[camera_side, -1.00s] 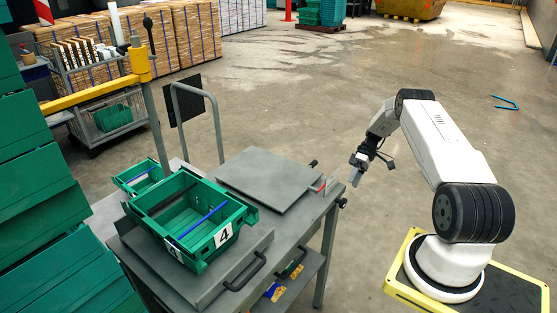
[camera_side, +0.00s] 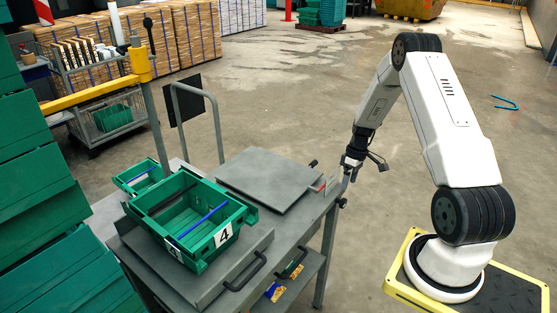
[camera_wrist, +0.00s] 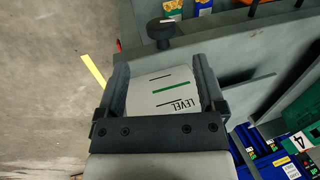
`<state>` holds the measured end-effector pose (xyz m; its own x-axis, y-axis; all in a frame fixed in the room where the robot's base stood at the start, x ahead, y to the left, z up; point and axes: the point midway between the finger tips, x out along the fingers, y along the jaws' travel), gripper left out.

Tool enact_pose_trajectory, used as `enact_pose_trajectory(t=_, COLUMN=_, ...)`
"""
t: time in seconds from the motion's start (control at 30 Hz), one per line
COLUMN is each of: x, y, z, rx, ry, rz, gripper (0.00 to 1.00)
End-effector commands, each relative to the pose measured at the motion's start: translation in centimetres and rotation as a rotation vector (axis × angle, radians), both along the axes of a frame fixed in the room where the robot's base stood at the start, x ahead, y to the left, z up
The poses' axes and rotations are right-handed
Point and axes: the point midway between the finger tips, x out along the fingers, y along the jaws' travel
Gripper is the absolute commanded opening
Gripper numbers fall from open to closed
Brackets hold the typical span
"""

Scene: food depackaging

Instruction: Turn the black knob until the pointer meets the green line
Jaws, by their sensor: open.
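The black knob (camera_wrist: 160,32) shows in the wrist view beyond my fingertips, on a short stem, with a pale mark on its rim. In the side view a black knob (camera_side: 342,203) sits at the cart's right corner, just below my gripper. A pale plate (camera_wrist: 165,78) marked LEVEL, with a green line (camera_wrist: 171,89) between black lines, shows between my fingers. I cannot make out the pointer clearly. My gripper (camera_wrist: 160,62) is open and empty; in the side view it points down (camera_side: 350,172) near the plate, apart from the knob.
The grey cart (camera_side: 293,222) carries a green crate (camera_side: 190,252) marked 4 and a flat grey panel (camera_side: 268,182). Another dark knob (camera_side: 313,163) is at its far edge. Yellow and blue packs (camera_side: 273,291) lie on the lower shelf.

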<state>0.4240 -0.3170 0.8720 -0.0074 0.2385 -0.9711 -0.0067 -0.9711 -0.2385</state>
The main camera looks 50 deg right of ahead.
Motion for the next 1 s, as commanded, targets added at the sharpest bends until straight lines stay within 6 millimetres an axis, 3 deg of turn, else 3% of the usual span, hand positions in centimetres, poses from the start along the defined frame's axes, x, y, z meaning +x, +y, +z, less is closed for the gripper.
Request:
enact_pose_trajectory(t=0.47, x=-0.1, y=0.5, z=-0.1, rx=-0.036, ry=-0.008, rz=0.005, gripper=0.88)
enact_pose_trajectory(t=1.0, x=-0.1, y=1.6, z=-5.3, rx=-0.034, ry=-0.007, rz=0.006, gripper=0.88)
